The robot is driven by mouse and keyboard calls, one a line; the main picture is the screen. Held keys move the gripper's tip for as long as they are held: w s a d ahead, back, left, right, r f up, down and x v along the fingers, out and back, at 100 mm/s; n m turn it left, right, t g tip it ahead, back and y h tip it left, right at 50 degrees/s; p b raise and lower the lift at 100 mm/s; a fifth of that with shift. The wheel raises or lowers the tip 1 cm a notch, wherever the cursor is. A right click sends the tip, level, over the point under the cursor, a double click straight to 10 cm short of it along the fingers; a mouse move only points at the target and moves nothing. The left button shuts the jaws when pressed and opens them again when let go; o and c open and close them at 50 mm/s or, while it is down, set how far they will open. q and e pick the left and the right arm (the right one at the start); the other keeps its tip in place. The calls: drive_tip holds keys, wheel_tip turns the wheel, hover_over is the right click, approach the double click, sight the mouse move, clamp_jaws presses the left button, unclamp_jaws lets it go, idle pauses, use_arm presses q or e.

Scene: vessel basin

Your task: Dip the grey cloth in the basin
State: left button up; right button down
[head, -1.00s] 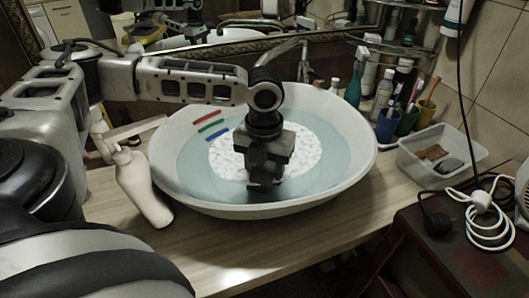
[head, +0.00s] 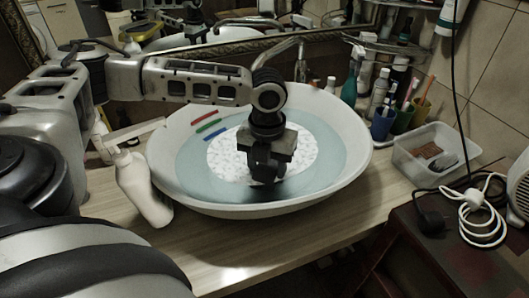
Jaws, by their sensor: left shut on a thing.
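The white basin (head: 330,183) stands on the wooden counter and holds pale blue water (head: 190,165) over a white speckled round patch (head: 225,160). My left gripper (head: 264,178) reaches in from the left and points down inside the rim, over the middle. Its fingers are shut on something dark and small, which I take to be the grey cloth. The cloth's outline is mostly hidden by the fingers, and I cannot tell whether it touches the water. A dark smudge shows in the water beneath. My right gripper is out of view.
A white bottle (head: 142,190) stands close to the basin's left. Cups with brushes (head: 382,124), bottles (head: 350,85) and a clear tray (head: 415,165) are at the right. A tap (head: 285,47) arches behind. Red, green and blue strips (head: 208,124) show inside the basin.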

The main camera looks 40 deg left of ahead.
sight(267, 169)
use_arm(q)
wheel_tip(267, 169, up, 11)
idle(0.9)
idle(1.0)
drive_tip(key=shift+r, duration=1.5)
